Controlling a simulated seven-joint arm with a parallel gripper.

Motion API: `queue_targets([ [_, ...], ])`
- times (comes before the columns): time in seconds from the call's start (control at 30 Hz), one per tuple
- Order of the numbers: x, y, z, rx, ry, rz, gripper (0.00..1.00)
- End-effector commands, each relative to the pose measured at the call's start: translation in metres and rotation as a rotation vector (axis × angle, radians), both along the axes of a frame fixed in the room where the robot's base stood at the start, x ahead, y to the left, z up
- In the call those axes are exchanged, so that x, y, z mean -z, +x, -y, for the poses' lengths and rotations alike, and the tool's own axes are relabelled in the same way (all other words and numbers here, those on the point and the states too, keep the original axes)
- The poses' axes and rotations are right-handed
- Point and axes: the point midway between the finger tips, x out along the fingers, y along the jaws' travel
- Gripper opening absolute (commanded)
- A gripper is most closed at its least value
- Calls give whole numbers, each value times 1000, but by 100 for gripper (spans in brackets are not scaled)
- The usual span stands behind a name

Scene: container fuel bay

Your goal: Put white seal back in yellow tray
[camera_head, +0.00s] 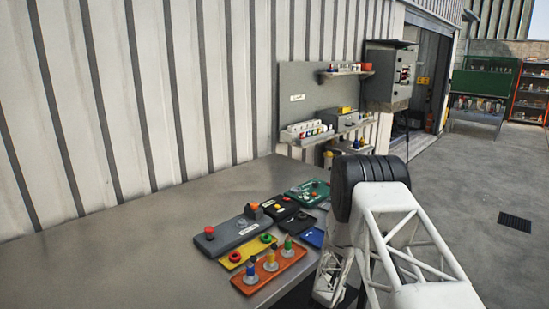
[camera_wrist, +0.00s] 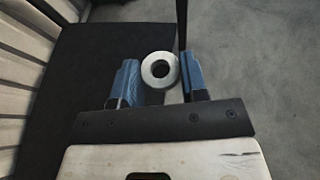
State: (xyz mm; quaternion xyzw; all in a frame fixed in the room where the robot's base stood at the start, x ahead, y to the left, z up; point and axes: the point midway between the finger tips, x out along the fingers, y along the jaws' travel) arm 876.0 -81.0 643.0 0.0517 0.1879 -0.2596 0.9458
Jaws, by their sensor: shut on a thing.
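The white seal (camera_wrist: 147,69), a pale ring with a dark hole, is between the two blue fingers of my gripper (camera_wrist: 160,75) in the wrist view. My gripper is shut on it. In the head view my arm hides the gripper and the seal. The yellow tray (camera_head: 235,262) lies on the grey table, holding a red ring and a green ring. It is left of my arm and apart from it.
An orange tray (camera_head: 290,268) with several coloured pieces sits in front of the yellow tray. A grey tray (camera_head: 222,238) lies behind it, with black and green trays (camera_head: 304,194) farther back. The grey table (camera_head: 130,245) is clear at left, along a ribbed wall.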

Motion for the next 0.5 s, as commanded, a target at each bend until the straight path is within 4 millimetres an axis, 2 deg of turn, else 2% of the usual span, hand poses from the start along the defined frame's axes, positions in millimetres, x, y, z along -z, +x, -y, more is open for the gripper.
queue_targets([
  [0.2, 5, -3, -11, -35, 1, 0, 18],
  [0.5, 5, -3, -11, -37, 0, 0, 18],
])
